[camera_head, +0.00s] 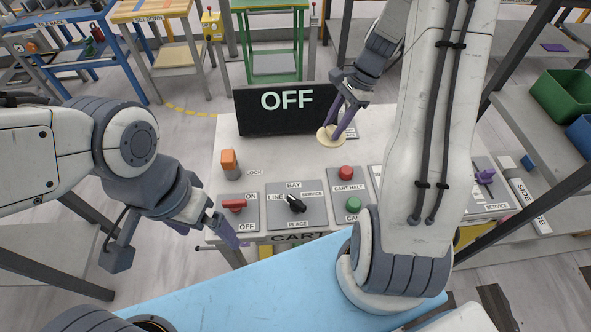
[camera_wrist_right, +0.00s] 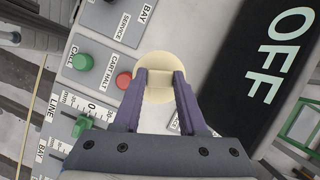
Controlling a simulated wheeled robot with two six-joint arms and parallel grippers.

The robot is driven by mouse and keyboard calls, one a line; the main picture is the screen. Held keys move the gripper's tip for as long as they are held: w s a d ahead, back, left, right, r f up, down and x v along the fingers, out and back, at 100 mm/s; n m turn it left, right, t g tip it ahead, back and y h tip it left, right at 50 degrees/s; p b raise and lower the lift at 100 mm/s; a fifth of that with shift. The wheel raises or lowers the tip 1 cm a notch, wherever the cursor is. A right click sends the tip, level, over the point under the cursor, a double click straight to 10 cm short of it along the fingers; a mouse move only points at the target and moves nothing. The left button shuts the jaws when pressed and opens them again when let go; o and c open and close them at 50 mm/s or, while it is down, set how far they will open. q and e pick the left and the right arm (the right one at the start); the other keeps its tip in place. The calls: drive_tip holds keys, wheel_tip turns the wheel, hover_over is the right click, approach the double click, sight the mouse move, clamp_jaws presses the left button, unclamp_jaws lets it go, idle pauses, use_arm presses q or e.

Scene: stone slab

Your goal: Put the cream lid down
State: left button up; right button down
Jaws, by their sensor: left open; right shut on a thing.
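The cream lid (camera_head: 327,137) is a round disc near the back of the stone slab (camera_head: 225,152), in front of the black OFF display. My right gripper (camera_head: 338,130) is shut on the lid, with its purple fingers on a raised part. The right wrist view shows the lid (camera_wrist_right: 160,65) beyond the fingertips of my right gripper (camera_wrist_right: 160,82). I cannot tell whether the lid touches the slab. My left gripper (camera_head: 224,228) is open and empty by the slab's front left edge, near the red switch.
The OFF display (camera_head: 285,110) stands behind the lid. My right arm hides part of the slab's right side.

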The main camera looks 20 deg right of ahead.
drive_tip(key=d+m, duration=0.1)
drive_tip(key=d+m+t, duration=0.1)
drive_tip(key=m, duration=0.1)
drive_tip(key=shift+d+r+m+b, duration=0.1)
drive_tip(key=shift+r+m+b, duration=0.2)
drive_tip(key=shift+r+b, duration=0.1)
drive_tip(key=shift+a+t, duration=0.2)
drive_tip(key=shift+t, duration=0.1)
drive_tip(key=a+f, duration=0.2)
drive_tip(key=a, duration=0.1)
drive_tip(key=w+a+f+p, duration=0.1)
drive_tip(key=a+f, duration=0.1)
drive_tip(key=a, duration=0.2)
drive_tip(key=w+a+f, duration=0.1)
drive_tip(key=a+f, duration=0.1)
drive_tip(key=a, duration=0.1)
drive_tip(key=shift+w+a+f, duration=0.25)
drive_tip(key=shift+a+f, duration=0.1)
drive_tip(key=shift+f, duration=2)
use_arm(q)
drive_tip(key=shift+f, duration=0.35)
use_arm(e)
drive_tip(key=shift+f, duration=0.15)
drive_tip(key=shift+c, duration=2.3)
unclamp_jaws()
use_arm(q)
drive_tip(key=shift+f, duration=0.15)
